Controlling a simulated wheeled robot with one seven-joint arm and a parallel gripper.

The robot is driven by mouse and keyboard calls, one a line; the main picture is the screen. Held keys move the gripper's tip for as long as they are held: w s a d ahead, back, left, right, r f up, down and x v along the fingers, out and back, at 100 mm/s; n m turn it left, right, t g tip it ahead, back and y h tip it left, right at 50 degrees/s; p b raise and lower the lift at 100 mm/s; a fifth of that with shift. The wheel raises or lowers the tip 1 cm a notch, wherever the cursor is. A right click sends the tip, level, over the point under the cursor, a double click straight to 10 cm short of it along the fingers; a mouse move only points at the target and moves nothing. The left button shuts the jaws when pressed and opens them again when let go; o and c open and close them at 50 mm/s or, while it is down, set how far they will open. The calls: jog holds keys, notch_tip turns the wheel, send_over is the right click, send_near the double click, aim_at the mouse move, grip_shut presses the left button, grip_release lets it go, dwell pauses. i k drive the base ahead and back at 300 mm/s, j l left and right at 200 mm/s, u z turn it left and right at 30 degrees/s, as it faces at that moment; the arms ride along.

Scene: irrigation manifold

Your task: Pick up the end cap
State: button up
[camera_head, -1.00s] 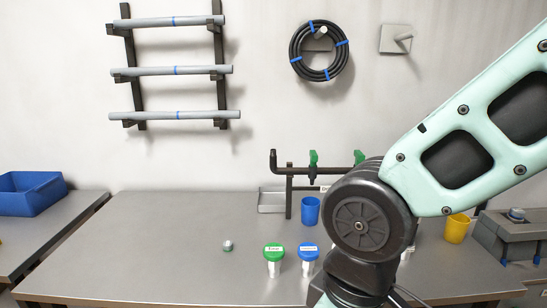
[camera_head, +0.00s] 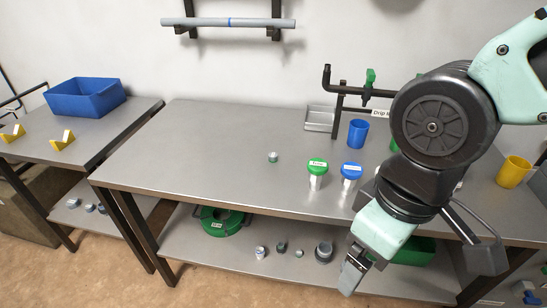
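My gripper (camera_head: 350,282) hangs at the table's front edge, lower right, pointing down and well to the right of that piece. Its fingers appear edge-on, so their opening is unclear, and I see nothing held in them.
A green-topped fitting (camera_head: 317,169), a blue-topped fitting (camera_head: 350,173) and a blue cup (camera_head: 358,133) stand near my arm. A yellow cup (camera_head: 514,171) is at right. The lower shelf (camera_head: 190,258) holds a green coil (camera_head: 222,221) and several small fittings. The tabletop's left half is clear.

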aim_at(272, 156)
jog(key=i+j+z, duration=0.25)
jog(key=j, duration=0.4)
jog(key=i+j+z, duration=0.25)
jog(key=j, duration=0.4)
jog(key=i+j+z, duration=0.1)
jog(key=j+z, duration=0.2)
jog(key=j, duration=0.4)
jog(key=j+z, duration=0.25)
jog(key=j, duration=0.45)
